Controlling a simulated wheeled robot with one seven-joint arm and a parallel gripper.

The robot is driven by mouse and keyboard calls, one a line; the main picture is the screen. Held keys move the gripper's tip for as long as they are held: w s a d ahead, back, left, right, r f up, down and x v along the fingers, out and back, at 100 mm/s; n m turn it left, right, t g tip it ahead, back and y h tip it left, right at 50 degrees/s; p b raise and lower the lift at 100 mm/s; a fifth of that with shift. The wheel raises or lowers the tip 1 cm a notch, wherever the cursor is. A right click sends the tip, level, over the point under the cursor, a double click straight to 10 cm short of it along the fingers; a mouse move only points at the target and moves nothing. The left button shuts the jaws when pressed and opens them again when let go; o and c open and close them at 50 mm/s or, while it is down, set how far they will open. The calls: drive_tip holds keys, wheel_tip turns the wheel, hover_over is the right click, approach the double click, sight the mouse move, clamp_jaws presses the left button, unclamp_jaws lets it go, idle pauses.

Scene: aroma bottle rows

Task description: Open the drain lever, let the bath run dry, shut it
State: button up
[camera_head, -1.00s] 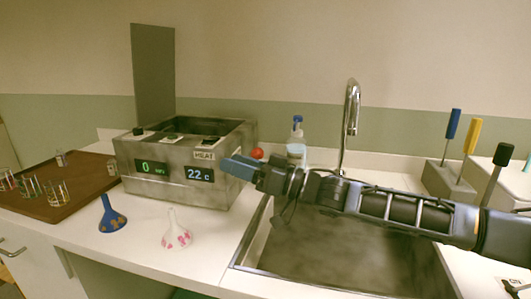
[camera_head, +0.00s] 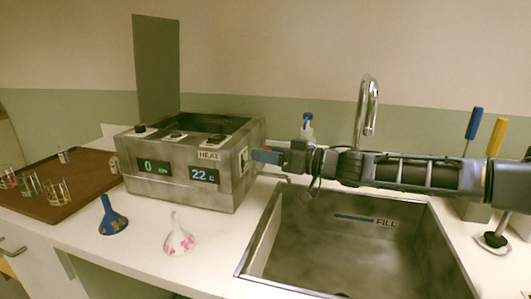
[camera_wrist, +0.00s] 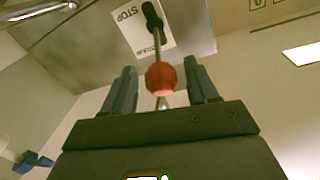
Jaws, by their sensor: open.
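The bath (camera_head: 165,190) is a stained grey metal box with an open dark top on the counter. Its displays read 0 and 22 C. The drain lever's red ball knob (camera_wrist: 161,78) shows in the wrist view, on a thin rod running to a black pivot on the bath's side, beside a white label with STOP on it. My gripper (camera_wrist: 159,68) is open, with one blue-grey finger on each side of the knob. In the head view my gripper (camera_head: 266,155) is at the bath's right side and the knob cannot be seen.
A steel sink (camera_head: 350,245) marked FILL lies below my arm, with a tap (camera_head: 367,105) behind it. A bottle with a blue top (camera_head: 307,125) stands behind my gripper. Blue and white funnels (camera_head: 110,216) stand in front of the bath. A brown board (camera_head: 75,185) with glasses is at left.

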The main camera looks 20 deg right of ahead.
drive_tip(key=shift+w+a, duration=0.2)
drive_tip(key=shift+a, duration=0.05)
clamp_jaws()
idle(0.4)
